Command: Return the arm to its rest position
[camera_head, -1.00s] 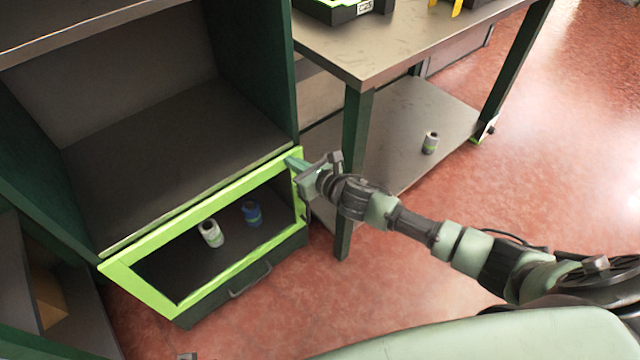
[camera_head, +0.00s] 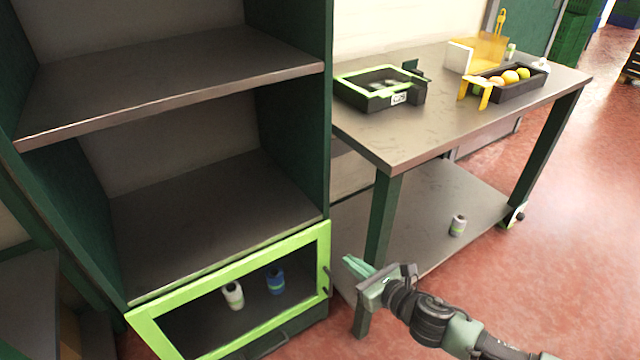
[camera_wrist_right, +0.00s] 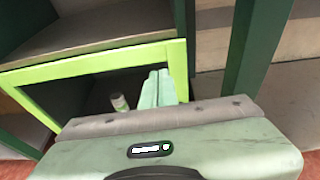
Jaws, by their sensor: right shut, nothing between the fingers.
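My right gripper (camera_head: 358,266) is at the lower right of the head view, just right of the green-framed cabinet door (camera_head: 228,284). Its fingers are together with nothing between them. In the right wrist view the shut fingers (camera_wrist_right: 158,88) point toward the green frame (camera_wrist_right: 100,64). My right arm (camera_head: 432,318) comes in from the lower right. My left gripper does not show in either view.
A white can (camera_head: 233,295) and a blue can (camera_head: 276,281) stand behind the green frame. The table (camera_head: 420,128) bears a green-rimmed bin (camera_head: 362,92) and a dark tray (camera_head: 525,92) of oranges. Another can (camera_head: 458,225) stands on its lower shelf. Red floor is free at right.

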